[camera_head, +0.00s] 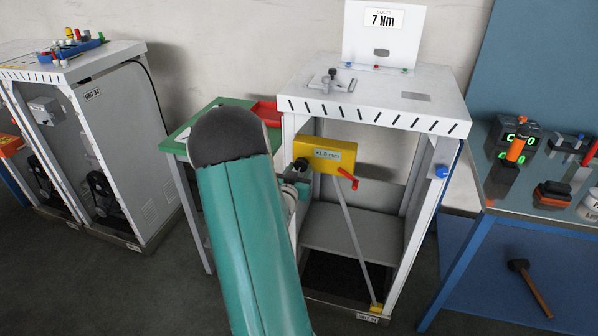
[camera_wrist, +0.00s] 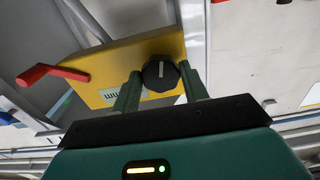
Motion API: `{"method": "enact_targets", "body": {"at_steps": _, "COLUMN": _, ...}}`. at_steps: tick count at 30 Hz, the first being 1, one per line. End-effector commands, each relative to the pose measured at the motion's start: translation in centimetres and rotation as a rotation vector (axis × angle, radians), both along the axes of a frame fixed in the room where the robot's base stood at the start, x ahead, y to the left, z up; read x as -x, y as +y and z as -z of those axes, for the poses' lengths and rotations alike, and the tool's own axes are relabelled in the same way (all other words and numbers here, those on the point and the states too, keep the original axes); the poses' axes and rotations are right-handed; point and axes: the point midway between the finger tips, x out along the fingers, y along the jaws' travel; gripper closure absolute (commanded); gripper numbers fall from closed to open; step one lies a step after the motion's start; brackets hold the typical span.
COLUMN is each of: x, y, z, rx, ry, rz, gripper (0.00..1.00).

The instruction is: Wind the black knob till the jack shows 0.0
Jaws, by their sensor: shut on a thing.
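The jack is a yellow box (camera_head: 342,154) under the top of the white cabinet frame. In the head view my arm hides most of the gripper.
A red crank handle (camera_head: 347,178) sticks out of the jack, and a grey strut (camera_head: 350,235) runs down to a yellow foot. White cabinet posts (camera_head: 407,215) stand close by. A green table (camera_head: 181,150) is left, a tool bench (camera_head: 548,211) right.

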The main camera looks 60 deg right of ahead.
Motion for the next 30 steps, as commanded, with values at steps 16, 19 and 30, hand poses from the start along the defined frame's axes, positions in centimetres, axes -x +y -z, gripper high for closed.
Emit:
{"method": "enact_targets", "body": {"at_steps": 16, "x": -0.21, "y": 0.05, "z": -0.08, "rx": -0.078, "ry": -0.497, "rz": -0.001, "gripper": 0.79}}
{"method": "enact_targets", "body": {"at_steps": 19, "x": -0.23, "y": 0.06, "z": -0.09, "rx": -0.090, "ry": -0.573, "rz": 0.000, "gripper": 0.79}}
{"method": "enact_targets", "body": {"at_steps": 30, "x": -0.23, "y": 0.06, "z": -0.13, "rx": -0.117, "ry": -0.744, "rz": 0.000, "gripper": 0.79}}
